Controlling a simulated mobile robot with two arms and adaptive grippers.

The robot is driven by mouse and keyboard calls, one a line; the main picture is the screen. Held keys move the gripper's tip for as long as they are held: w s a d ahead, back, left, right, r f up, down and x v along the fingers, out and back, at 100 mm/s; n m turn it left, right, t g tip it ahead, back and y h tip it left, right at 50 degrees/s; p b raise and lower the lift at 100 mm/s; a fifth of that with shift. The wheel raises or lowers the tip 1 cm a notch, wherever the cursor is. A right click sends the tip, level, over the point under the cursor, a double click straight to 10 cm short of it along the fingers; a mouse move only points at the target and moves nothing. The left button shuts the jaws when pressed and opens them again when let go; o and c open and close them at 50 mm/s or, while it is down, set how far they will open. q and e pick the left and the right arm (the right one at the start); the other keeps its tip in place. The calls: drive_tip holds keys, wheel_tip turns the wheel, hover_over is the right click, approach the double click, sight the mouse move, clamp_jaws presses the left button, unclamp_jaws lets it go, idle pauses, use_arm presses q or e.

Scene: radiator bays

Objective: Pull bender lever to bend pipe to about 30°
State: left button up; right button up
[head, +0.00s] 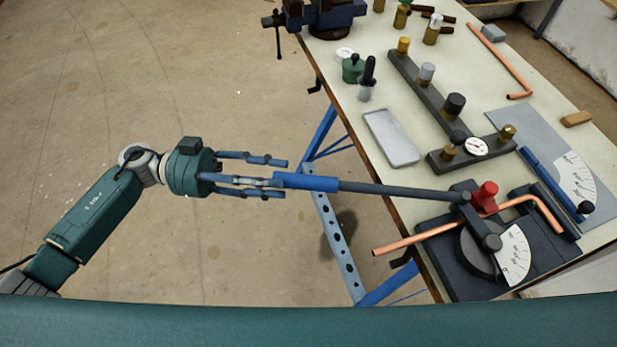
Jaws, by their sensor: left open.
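The pipe bender (468,262) is at the right front of the workbench, with a white degree scale (515,255) and a red knob (486,193). Its long dark lever (395,190) sticks out left past the bench edge and ends in a blue grip (307,181). A copper pipe (420,237) lies through the bender; its far right end is bent down and its left end overhangs the bench. My left gripper (284,178) is open, its fingers around the end of the blue grip. Whether they touch it I cannot tell. My right gripper is out of view.
On the workbench (400,100) stand a dark manifold with a gauge (475,147), a grey tray (391,137), a green canister (352,68) and another copper pipe (502,62). A blue vise (325,14) is at the far corner. The floor left of the bench is clear.

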sight(306, 184)
use_arm(q)
drive_tip(key=d, duration=0.2)
drive_tip(key=d+p, duration=0.1)
drive_tip(key=d, duration=0.3)
drive_tip(key=shift+s+r, duration=0.15)
drive_tip(key=shift+s, duration=0.2)
drive_tip(key=shift+d, duration=0.45)
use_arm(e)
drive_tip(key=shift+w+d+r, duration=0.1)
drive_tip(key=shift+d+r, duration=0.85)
use_arm(q)
clamp_jaws()
drive_tip(key=shift+s, duration=0.1)
drive_tip(key=shift+a+f, duration=0.1)
drive_tip(key=shift+f, duration=0.15)
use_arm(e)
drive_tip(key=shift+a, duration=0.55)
